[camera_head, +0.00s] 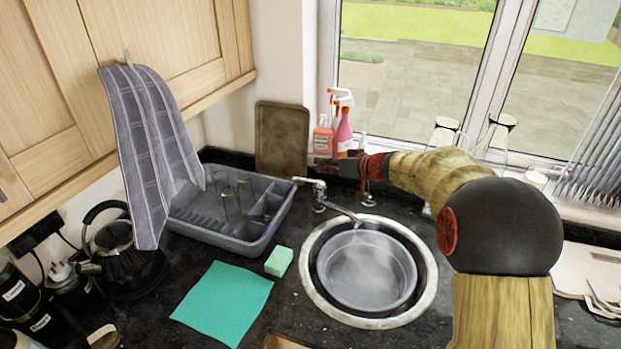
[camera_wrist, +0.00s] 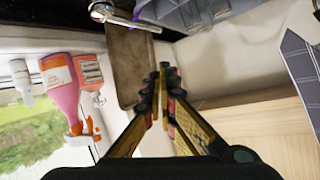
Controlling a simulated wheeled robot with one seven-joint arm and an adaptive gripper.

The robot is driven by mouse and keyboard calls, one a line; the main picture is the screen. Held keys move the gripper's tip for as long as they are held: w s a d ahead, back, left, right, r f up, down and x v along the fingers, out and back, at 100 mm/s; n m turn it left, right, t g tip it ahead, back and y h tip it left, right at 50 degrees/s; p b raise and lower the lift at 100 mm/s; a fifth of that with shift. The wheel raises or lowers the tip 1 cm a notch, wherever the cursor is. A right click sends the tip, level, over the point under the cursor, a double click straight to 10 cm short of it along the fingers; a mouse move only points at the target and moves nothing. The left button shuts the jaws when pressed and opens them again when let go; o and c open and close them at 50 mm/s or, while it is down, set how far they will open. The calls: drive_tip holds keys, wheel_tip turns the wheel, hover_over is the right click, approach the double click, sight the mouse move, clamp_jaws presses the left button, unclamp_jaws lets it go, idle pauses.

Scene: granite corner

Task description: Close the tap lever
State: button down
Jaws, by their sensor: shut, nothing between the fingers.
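The chrome tap (camera_head: 320,192) stands on the dark counter behind the round sink. Its spout reaches right over the sink's back rim, and its short lever (camera_head: 303,181) points left. Whether water runs from the spout is hard to tell. My gripper (camera_head: 318,166) is shut and empty, just above and behind the tap, apart from the lever as far as I can see. In the wrist view, my gripper (camera_wrist: 164,78) has its fingertips together, pointing at the wall and tray. The tap's chrome head and lever (camera_wrist: 125,19) show at the top, beyond the fingertips.
A grey dish rack (camera_head: 215,236) with glasses sits left of the tap. A brown tray (camera_head: 282,138) leans on the wall behind. Spray and soap bottles (camera_head: 323,135) stand at the window, close to my gripper. A metal bowl (camera_head: 367,302) sits in the sink.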

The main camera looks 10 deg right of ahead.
drive_tip(key=w+d+m+t+h, duration=0.1)
drive_tip(key=d+m, duration=0.2)
drive_tip(key=m, duration=0.1)
hover_over(309, 181)
wheel_tip(309, 181, down, 7)
drive_tip(key=shift+s+a+f, duration=0.35)
drive_tip(key=shift+s+f, duration=0.05)
drive_tip(key=shift+s, duration=0.05)
drive_tip(key=shift+f+b, duration=0.1)
drive_tip(key=shift+b, duration=0.5)
